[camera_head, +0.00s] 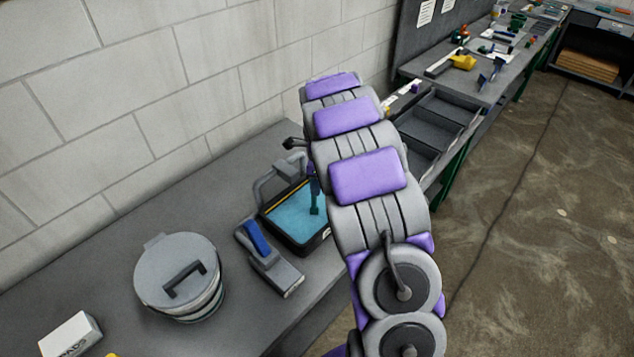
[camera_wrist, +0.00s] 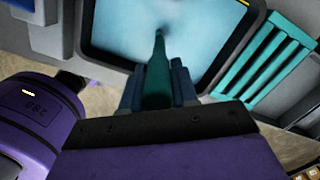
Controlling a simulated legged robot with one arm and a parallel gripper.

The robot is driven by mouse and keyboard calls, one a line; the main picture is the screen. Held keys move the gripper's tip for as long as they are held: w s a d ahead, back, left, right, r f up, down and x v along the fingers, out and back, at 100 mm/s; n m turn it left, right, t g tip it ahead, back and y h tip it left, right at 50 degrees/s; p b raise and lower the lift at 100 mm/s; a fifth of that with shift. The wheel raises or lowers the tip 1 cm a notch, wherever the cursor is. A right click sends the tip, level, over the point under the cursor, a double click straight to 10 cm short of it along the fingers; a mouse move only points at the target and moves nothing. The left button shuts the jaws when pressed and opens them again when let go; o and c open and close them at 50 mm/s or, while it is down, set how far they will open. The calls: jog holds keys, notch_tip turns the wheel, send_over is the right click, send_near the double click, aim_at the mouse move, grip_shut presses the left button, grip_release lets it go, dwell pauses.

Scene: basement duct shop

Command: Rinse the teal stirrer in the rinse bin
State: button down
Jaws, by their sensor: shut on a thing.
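The rinse bin (camera_head: 286,240) is a dark, open tray of blue water (camera_head: 292,213) on the grey bench. It fills the top of the wrist view (camera_wrist: 90,48), with pale blue water inside. My gripper (camera_wrist: 158,92) is shut on the teal stirrer (camera_wrist: 157,62), which points away toward the water. In the head view the teal stirrer (camera_head: 315,202) hangs down over the bin, with its lower end at or in the water. I cannot tell how deep it goes. My arm hides part of the bin's right side and most of the gripper in the head view.
A lidded grey bucket (camera_head: 180,270), a blue-handled tool (camera_head: 262,245) and a white box (camera_head: 70,338) stand left of the bin. Empty dark trays (camera_head: 440,122) lie beyond my arm. A teal slatted piece (camera_wrist: 268,65) shows beside the bin in the wrist view.

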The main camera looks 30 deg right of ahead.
jog(key=shift+s+f, duration=0.1)
dwell(0.3)
jog(key=shift+r+p, duration=0.4)
jog(key=shift+r, duration=0.05)
jog(key=shift+r+p, duration=1.8)
jog(key=shift+r, duration=1.4)
